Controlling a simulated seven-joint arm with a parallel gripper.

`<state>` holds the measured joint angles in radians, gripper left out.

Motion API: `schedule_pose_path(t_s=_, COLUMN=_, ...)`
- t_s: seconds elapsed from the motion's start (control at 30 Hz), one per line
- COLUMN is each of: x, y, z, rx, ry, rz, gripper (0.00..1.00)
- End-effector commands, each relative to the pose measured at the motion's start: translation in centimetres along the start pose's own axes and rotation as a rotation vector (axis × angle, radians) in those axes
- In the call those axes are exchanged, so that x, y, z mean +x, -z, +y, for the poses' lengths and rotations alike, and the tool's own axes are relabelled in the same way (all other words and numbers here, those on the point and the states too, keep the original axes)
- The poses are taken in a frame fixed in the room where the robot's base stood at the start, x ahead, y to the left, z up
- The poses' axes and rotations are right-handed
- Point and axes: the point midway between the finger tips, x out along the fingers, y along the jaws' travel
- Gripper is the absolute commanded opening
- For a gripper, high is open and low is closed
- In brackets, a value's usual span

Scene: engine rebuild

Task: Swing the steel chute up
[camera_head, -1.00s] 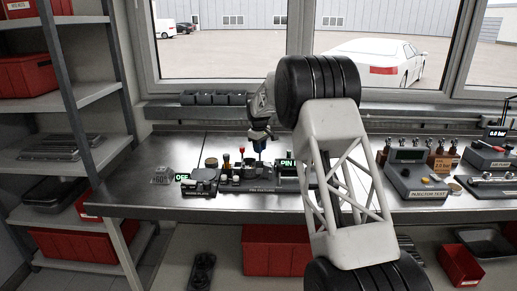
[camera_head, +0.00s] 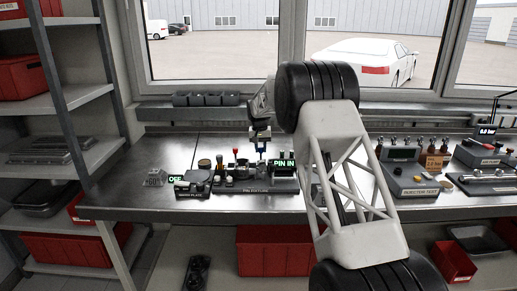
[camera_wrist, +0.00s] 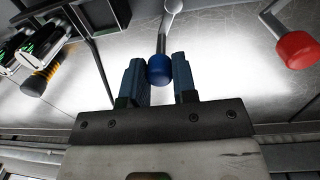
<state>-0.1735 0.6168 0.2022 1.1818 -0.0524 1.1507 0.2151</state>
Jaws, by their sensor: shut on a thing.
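My gripper (camera_wrist: 161,80) has its blue fingers shut on a round blue knob (camera_wrist: 160,68). The knob sits on the end of a thin steel lever (camera_wrist: 166,32) that runs up in the wrist view. In the head view my gripper (camera_head: 260,138) points down over the pin fixture (camera_head: 255,186) on the steel bench, behind my white arm link. I cannot make out for sure which part is the steel chute; the part that the lever joins is out of the wrist view.
A red knob (camera_wrist: 298,49) on another lever is to the right in the wrist view. A yellow-and-black handle (camera_wrist: 38,80) is at left. The "PIN IN" display (camera_head: 284,163) stands beside the fixture. The injector tester (camera_head: 408,180) is farther right. Bare bench (camera_head: 135,205) lies at front left.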

Motion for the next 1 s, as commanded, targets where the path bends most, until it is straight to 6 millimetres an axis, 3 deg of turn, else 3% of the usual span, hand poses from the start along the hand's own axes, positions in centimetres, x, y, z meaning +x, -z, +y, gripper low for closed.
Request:
schedule_pose_path(t_s=0.33, x=-0.03, y=-0.37, z=0.63, rx=0.187, ry=0.0, rz=-0.008, gripper=0.02)
schedule_pose_path(t_s=0.87, x=-0.02, y=-0.47, z=0.77, rx=0.223, ry=0.0, rz=-0.011, gripper=0.02)
schedule_pose_path(t_s=0.9, x=-0.02, y=-0.47, z=0.77, rx=0.223, ry=0.0, rz=-0.011, gripper=0.29)
schedule_pose_path(t_s=1.0, x=-0.01, y=-0.47, z=0.77, rx=0.222, ry=0.0, rz=-0.011, gripper=0.44)
